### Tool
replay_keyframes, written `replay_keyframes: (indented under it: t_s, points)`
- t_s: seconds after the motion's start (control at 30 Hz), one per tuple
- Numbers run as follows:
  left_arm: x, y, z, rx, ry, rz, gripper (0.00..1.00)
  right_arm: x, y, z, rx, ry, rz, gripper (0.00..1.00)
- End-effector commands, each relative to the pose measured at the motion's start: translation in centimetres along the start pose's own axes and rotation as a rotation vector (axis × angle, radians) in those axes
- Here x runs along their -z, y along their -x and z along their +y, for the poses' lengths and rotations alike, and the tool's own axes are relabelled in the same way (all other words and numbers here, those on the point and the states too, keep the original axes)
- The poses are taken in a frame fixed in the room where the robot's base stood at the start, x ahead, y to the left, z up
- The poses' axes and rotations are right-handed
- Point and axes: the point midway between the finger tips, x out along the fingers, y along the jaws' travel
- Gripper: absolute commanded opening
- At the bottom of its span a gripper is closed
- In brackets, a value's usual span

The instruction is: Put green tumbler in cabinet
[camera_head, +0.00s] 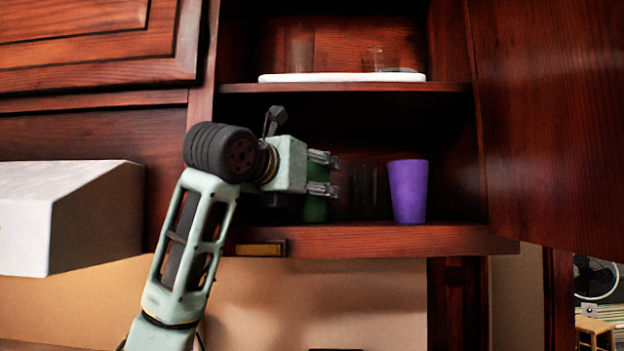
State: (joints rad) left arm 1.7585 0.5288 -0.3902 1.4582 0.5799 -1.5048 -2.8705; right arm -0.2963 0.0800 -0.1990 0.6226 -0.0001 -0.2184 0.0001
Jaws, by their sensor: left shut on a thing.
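The green tumbler (315,209) is inside the open cabinet, over the lower shelf at its left part. My left gripper (326,173) reaches into the cabinet from the left and is shut on the tumbler. The fingers cover the tumbler's upper part, and I cannot tell whether its base touches the shelf. The cabinet (375,241) has a lower shelf and an upper shelf, and its door (560,120) stands open to the right. My right gripper is not in view.
A purple tumbler (408,190) stands on the lower shelf at the right. A dark clear glass (363,190) is between it and the green one. Glasses and a white tray (340,77) are on the upper shelf. A white range hood (70,215) is at the left.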

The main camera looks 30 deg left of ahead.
Motion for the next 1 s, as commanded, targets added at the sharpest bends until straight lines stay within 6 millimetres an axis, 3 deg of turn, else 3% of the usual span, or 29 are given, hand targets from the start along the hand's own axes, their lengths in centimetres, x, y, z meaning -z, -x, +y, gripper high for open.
replay_keyframes:
  t_s: [0.03,0.07,0.27,0.67,1.0]
  points:
    - [0.3,0.0,0.1,-0.001,-0.001,0.001,0.29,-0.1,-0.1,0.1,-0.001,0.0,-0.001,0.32]
    - [0.2,0.0,0.0,-0.001,-0.001,0.001,0.57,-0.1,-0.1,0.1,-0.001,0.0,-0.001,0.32]
    - [0.2,0.0,0.0,0.0,0.0,0.001,0.74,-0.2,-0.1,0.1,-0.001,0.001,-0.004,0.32]
    - [-0.3,0.2,0.0,0.0,0.001,-0.001,0.74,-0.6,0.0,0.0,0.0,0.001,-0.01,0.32]
    - [-0.1,6.8,0.1,-0.002,-0.001,-0.006,0.74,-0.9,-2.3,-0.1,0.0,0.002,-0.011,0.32]
